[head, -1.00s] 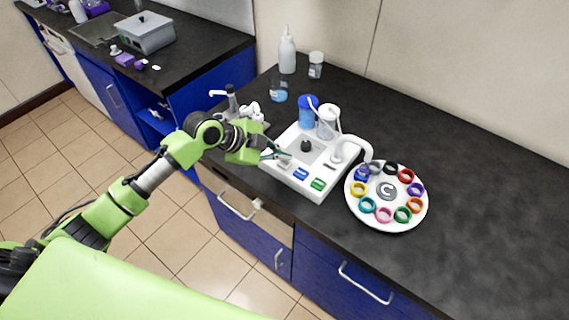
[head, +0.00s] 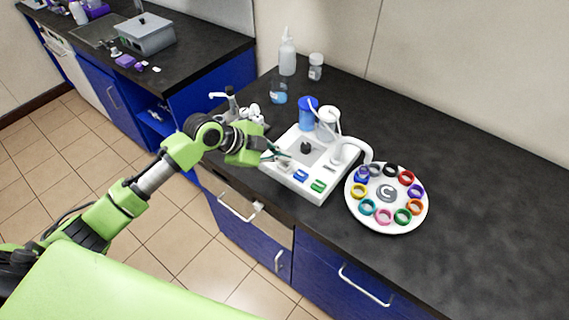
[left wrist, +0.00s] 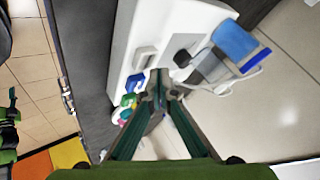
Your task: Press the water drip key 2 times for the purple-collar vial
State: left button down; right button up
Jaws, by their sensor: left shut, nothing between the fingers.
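The white dosing station (head: 322,190) stands on the black bench. Its front edge carries a grey key (head: 284,165), a blue key (head: 300,175) and a green key (head: 317,186); their labels are too small to read. The round white carousel (head: 387,226) to its right holds several coloured collars. The purple collar (head: 416,190) is on its right side, away from the spout (head: 361,147). My left gripper (head: 276,154) is shut and empty above the station's left front, near the grey key. In the left wrist view its fingertips (left wrist: 159,84) are close to the grey key (left wrist: 145,57); contact cannot be told.
A blue container (head: 308,115) and a clear cylinder (head: 326,122) rise at the station's back. A white bottle (head: 287,55), a small jar (head: 316,68) and a beaker of blue liquid (head: 278,93) stand behind. The bench right of the carousel is clear.

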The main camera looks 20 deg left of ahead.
aim_at(282, 166)
pick_arm(q)
jog(key=shift+f, duration=0.4)
jog(key=shift+f+b, duration=0.45)
jog(key=shift+b, duration=0.05)
dwell(0.7)
jog(key=shift+r, duration=0.1)
jog(key=shift+r+p, duration=0.7)
jog(key=shift+r, duration=0.05)
notch_tip(282, 166, up, 5)
jog(key=p, duration=0.4)
